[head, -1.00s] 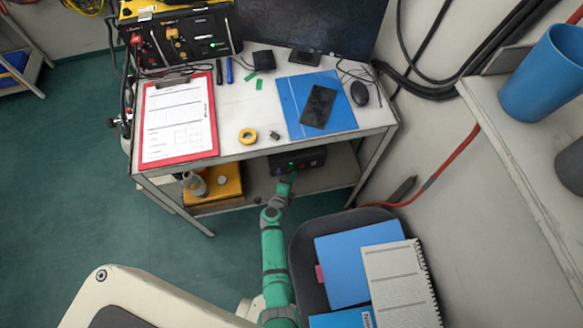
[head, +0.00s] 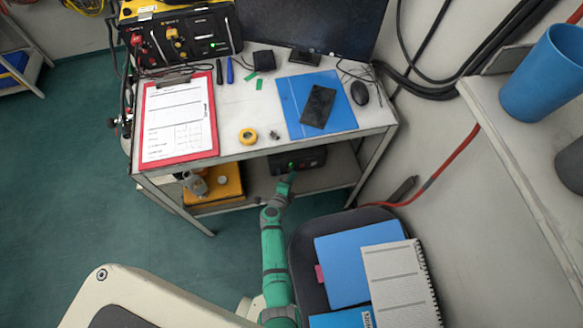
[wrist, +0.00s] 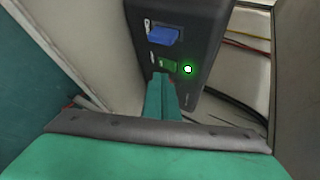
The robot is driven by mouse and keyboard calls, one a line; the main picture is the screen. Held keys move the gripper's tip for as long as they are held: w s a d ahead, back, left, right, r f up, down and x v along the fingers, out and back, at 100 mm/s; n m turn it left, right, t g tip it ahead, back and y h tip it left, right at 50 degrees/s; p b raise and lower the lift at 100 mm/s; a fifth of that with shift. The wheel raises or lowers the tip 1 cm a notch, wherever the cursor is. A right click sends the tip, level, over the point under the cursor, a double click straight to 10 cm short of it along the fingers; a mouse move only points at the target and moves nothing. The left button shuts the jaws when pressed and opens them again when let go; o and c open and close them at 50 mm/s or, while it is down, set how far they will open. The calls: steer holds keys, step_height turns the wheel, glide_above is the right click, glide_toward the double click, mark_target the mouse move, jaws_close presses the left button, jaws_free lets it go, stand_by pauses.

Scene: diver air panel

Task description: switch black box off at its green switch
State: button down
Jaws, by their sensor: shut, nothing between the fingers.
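The black box (head: 311,160) sits on the lower shelf under the desk. It also shows in the wrist view (wrist: 197,38), with a blue switch (wrist: 163,36) and, beside it, a green switch (wrist: 163,65). A round green light (wrist: 188,69) glows next to the green switch. My gripper (wrist: 163,78) is shut and empty, its fingertips right at the green switch and partly covering it. I cannot tell whether they touch. In the head view my gripper (head: 289,176) reaches the box's front, where a green glow shows.
The desk top (head: 235,120) with its front edge is just above my gripper. A yellow case (head: 225,188) is left of the box on the shelf. A chair (head: 305,250) with folders stands right of my arm. In the wrist view, cables (wrist: 235,105) run beside the box.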

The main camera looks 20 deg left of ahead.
steer(key=shift+w+a, duration=0.2)
steer(key=shift+w, duration=0.05)
steer(key=shift+w+a+r, duration=0.1)
steer(key=shift+w+a, duration=0.05)
steer(key=shift+w, duration=0.1)
stand_by(0.8)
steer(key=shift+s, duration=0.1)
steer(key=shift+s+d, duration=0.45)
stand_by(0.3)
steer(key=shift+s+d+f, duration=0.2)
steer(key=shift+s+d, duration=0.5)
steer(key=shift+s, duration=0.35)
steer(key=shift+s+d+f, duration=0.2)
steer(key=shift+s+d, duration=0.5)
steer(key=shift+s, duration=0.35)
steer(key=shift+a, duration=0.1)
